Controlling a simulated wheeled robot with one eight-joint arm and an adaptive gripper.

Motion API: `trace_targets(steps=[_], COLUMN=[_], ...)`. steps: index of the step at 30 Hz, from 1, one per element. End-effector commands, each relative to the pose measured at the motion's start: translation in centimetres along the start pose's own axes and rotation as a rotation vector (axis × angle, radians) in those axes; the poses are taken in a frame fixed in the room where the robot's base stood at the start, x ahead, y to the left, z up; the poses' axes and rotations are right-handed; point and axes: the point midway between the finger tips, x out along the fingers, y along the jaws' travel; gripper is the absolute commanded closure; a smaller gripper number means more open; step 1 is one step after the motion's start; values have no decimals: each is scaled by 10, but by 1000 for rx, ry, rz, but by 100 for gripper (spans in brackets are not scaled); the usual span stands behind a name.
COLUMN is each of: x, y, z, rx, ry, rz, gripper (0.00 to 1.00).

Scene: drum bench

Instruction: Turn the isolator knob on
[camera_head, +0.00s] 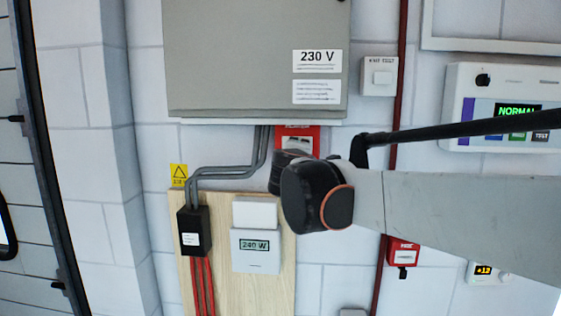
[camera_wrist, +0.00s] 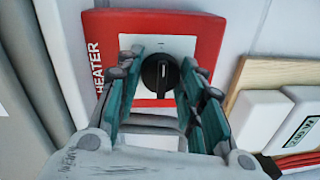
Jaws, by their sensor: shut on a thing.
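The isolator is a red square plate lettered HEATER (camera_wrist: 208,27) with a white inner face and a round black knob (camera_wrist: 160,75). In the wrist view the knob's pale pointer line stands about upright, across the reading direction of the lettering. My gripper (camera_wrist: 160,72) has its teal-padded fingers on either side of the knob and is shut on it. In the head view the red plate (camera_head: 312,133) shows below the grey cabinet. The knob and fingertips are hidden there behind my wrist. Any on or off marks cannot be read.
A grey 230 V cabinet (camera_head: 230,60) hangs just above the isolator. Grey conduits (camera_head: 225,171) run to a black box (camera_head: 193,232) on a wooden board, beside a white meter (camera_head: 256,250). A red pipe (camera_head: 400,70) runs down the wall to the right.

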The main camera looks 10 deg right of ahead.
Motion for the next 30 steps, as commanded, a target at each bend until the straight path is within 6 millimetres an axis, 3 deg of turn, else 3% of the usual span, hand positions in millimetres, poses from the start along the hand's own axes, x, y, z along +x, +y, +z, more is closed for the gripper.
trace_targets(steps=[1, 15, 16, 18, 30], x=[-7, -7, -7, -7, -10], y=[1, 0, 0, 0, -1], z=[-1, -1, 0, 0, 0], rx=[6, 19, 19, 19, 20], ry=[8, 8, 8, 8, 7], rz=[0, 0, 0, -1, -1], gripper=[88, 88, 62, 46, 45])
